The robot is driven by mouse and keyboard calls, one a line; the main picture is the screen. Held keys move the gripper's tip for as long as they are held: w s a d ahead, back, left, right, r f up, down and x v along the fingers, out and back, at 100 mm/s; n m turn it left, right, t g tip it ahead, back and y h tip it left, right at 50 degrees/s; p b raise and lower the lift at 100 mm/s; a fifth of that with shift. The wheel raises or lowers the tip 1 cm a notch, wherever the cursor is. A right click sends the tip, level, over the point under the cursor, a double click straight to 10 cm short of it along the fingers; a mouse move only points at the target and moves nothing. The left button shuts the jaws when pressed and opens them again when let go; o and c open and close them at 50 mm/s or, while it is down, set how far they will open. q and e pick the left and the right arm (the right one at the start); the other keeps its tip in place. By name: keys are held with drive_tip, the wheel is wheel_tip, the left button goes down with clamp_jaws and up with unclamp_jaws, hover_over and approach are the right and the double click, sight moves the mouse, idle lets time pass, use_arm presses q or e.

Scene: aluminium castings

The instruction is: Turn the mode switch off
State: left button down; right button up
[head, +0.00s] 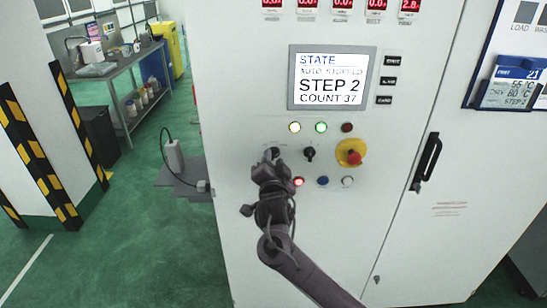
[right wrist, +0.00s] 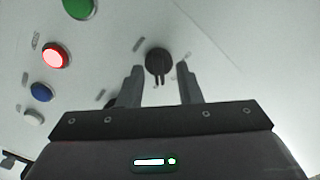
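A black rotary switch (right wrist: 159,62) on the white machine panel lies between the tips of my right gripper's fingers in the right wrist view. Its handle points toward the bottom of that picture. In the head view this left switch (head: 272,152) is mostly hidden by my right gripper (head: 271,165). The right gripper also shows in the wrist view (right wrist: 161,80); it is open, with a finger on either side of the switch and visible gaps. A second black switch (head: 309,154) sits just to the right. I cannot read which is the mode switch. My left gripper is out of view.
A red emergency stop on yellow (head: 352,154) is right of the switches. Lit red (head: 298,181), blue (head: 322,181) and white (head: 347,181) buttons lie below. A black door handle (head: 427,162) is farther right.

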drive_tip(key=shift+w+d, duration=0.1)
drive_tip(key=shift+w, duration=0.2)
clamp_jaws()
